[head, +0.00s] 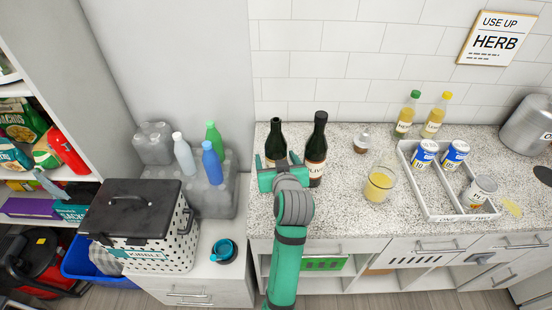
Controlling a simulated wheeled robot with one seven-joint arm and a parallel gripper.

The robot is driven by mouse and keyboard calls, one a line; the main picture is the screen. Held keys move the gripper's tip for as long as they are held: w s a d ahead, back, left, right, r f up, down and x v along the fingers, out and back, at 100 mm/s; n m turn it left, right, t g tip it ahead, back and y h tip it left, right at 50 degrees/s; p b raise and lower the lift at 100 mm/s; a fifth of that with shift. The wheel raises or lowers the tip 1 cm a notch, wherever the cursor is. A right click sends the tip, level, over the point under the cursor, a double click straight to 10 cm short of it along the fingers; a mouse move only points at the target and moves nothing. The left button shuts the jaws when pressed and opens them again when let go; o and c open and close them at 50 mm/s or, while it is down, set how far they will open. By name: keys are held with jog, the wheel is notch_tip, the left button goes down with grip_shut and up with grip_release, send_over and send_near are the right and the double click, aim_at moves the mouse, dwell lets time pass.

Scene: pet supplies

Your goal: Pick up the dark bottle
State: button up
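Two dark wine-type bottles stand upright on the speckled counter. The left dark bottle (276,136) has its neck and shoulder in view; its lower part is hidden by my gripper. The right dark bottle (318,142) is a little taller, with a pale label, just right of my gripper. My green gripper (273,160) is at the left bottle, its fingers spread to either side of it in this view. I cannot tell whether they touch the glass.
A white divided tray (428,201) holds cans. A spotted bin (150,241) is at left.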

jog(key=c, duration=1.2)
jog(key=shift+r, duration=0.1)
jog(key=shift+c, duration=0.2)
